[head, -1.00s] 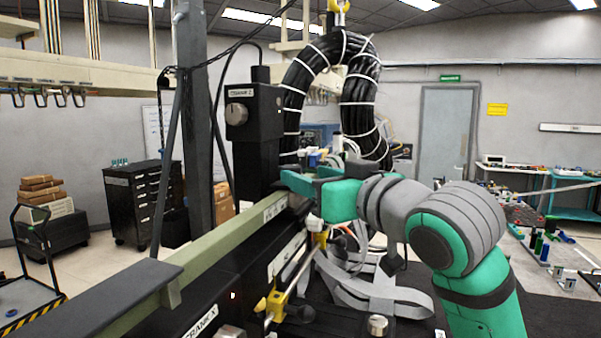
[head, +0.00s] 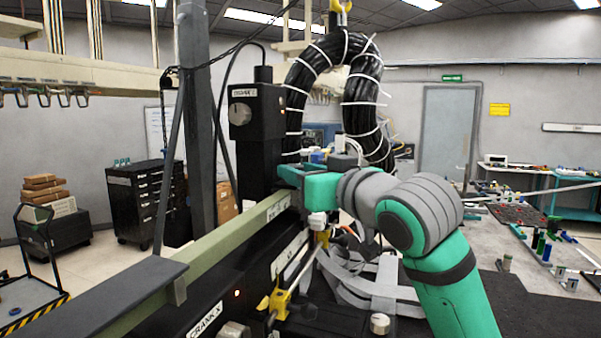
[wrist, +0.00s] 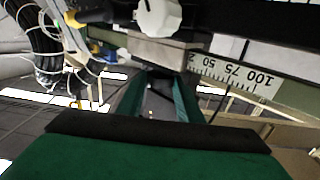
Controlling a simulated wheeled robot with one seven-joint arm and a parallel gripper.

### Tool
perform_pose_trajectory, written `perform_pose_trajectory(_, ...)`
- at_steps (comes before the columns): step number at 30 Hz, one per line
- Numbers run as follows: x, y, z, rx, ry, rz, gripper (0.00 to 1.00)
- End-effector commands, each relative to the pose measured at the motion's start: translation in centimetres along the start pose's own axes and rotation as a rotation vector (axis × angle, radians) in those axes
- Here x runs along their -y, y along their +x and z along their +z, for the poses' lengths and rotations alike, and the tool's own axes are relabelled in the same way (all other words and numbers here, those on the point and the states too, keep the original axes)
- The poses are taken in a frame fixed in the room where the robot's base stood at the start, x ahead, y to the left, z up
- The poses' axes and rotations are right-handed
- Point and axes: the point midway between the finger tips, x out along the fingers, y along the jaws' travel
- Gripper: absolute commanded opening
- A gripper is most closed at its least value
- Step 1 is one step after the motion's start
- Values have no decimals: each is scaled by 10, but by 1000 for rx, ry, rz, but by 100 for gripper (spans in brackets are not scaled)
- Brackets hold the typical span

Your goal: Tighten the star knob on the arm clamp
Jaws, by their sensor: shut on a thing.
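The white lobed star knob (wrist: 158,18) sits at the top of the wrist view on the grey block of the arm clamp (wrist: 165,50), beside the rail scale. In the head view the small white knob (head: 317,220) shows just below my gripper (head: 290,177). In the wrist view my green fingers (wrist: 158,78) converge at the block, closed on a dark part there, with the white knob outside them. The contact itself is shadowed, so the exact part held is unclear.
The green rail (head: 222,240) runs along the black machine bed. A black CRANK Z column (head: 257,135) and a thick black cable loop (head: 360,100) stand close to my gripper. A yellow clamp (head: 278,300) and grey straps (head: 375,290) lie below.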

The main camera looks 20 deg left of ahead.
Motion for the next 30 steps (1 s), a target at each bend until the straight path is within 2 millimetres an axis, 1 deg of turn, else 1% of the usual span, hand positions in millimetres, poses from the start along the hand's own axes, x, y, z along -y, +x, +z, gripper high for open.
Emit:
perform_pose_trajectory(5, 2, 1, 0, 1, 0, 20, 10)
perform_pose_trajectory(11, 6, 0, 0, 0, -3, 111, 10)
perform_pose_trajectory(24, 16, 4, 0, 0, -1, 451, 10)
perform_pose_trajectory(30, 17, 5, 0, 1, -1, 579, 10)
